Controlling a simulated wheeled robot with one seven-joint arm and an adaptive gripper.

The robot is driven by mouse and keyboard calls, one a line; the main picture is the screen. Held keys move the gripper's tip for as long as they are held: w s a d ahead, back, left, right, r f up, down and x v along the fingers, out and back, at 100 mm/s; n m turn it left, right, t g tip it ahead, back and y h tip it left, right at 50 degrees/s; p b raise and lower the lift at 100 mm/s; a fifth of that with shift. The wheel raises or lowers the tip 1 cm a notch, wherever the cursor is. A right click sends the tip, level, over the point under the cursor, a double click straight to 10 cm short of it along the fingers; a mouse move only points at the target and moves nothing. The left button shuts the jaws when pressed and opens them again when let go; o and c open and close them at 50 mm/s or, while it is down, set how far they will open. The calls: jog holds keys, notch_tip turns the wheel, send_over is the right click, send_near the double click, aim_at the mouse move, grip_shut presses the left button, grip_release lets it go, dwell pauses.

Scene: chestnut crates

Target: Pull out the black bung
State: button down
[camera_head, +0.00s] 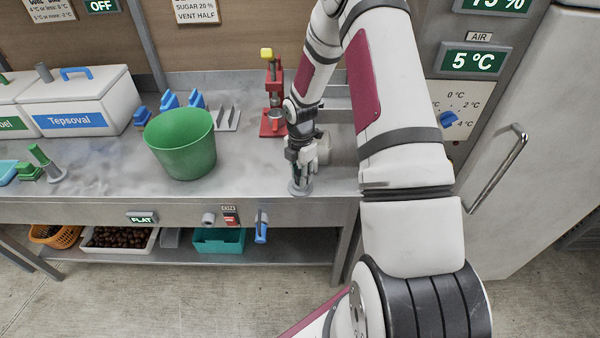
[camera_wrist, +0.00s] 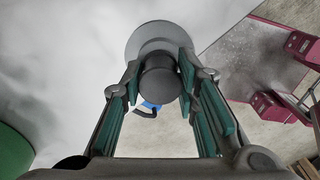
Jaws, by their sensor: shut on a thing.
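The black bung shows in the wrist view as a dark, round-topped knob (camera_wrist: 160,84) between my fingers. A pale grey round disc (camera_wrist: 150,33) lies just beyond it. My gripper (camera_wrist: 158,90) is shut on the knob, with green-padded fingers on both sides. In the head view my gripper (camera_head: 301,172) points down at the front edge of the steel bench, right of the green bucket. The grey disc (camera_head: 299,189) shows under its fingertips. The fingers mostly hide the bung there, and I cannot tell whether it is seated or raised.
The green bucket (camera_head: 181,145) stands to the left on the bench (camera_head: 100,178). A red press-like tool (camera_head: 272,100) stands behind my gripper. A green-handled piece (camera_head: 43,160) and a white lidded box (camera_head: 80,102) are farther left. A tall cabinet (camera_head: 530,130) stands at right.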

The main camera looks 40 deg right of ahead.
jog(key=shift+f, duration=0.25)
jog(key=c, duration=1.2)
grip_release()
jog(key=shift+r, duration=0.1)
